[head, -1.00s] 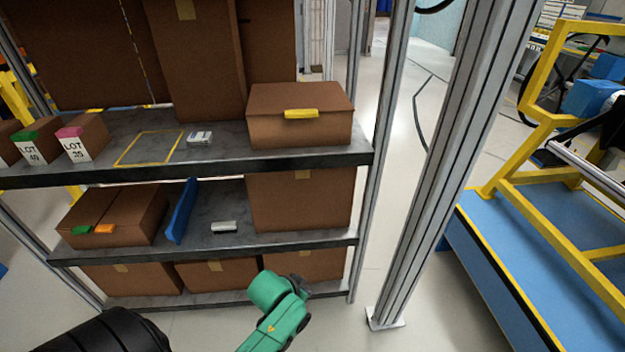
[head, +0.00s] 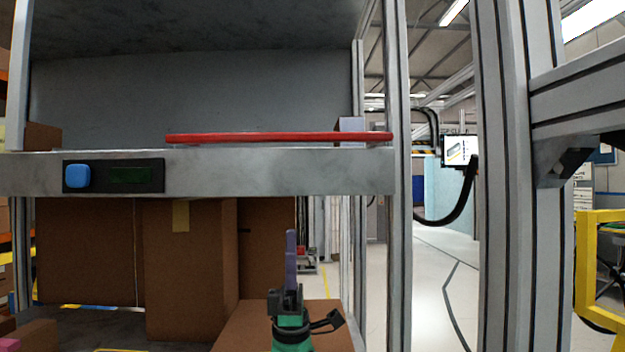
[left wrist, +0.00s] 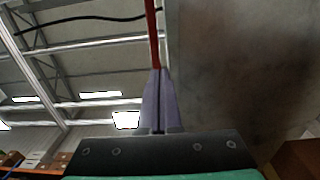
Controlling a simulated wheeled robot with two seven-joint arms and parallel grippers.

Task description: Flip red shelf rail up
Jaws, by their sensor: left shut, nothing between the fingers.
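The red shelf rail (head: 280,138) is a thin bar lying level along the top of the grey shelf front (head: 270,172), from mid-shelf to the right post. My left gripper (head: 290,235) is below the shelf front and points straight up, with its purple fingers closed together and empty. In the left wrist view the closed fingers (left wrist: 160,75) point toward the red rail (left wrist: 152,30), which runs beside the shelf's grey face (left wrist: 225,70). Whether the fingertips touch anything is unclear. My right gripper is out of view.
A black panel with a blue button (head: 77,176) and a dark green one is on the shelf front at left. Brown boxes (head: 190,270) stand below. A metal post (head: 397,240) bounds the right side. A small pale box (head: 351,131) stands behind the rail.

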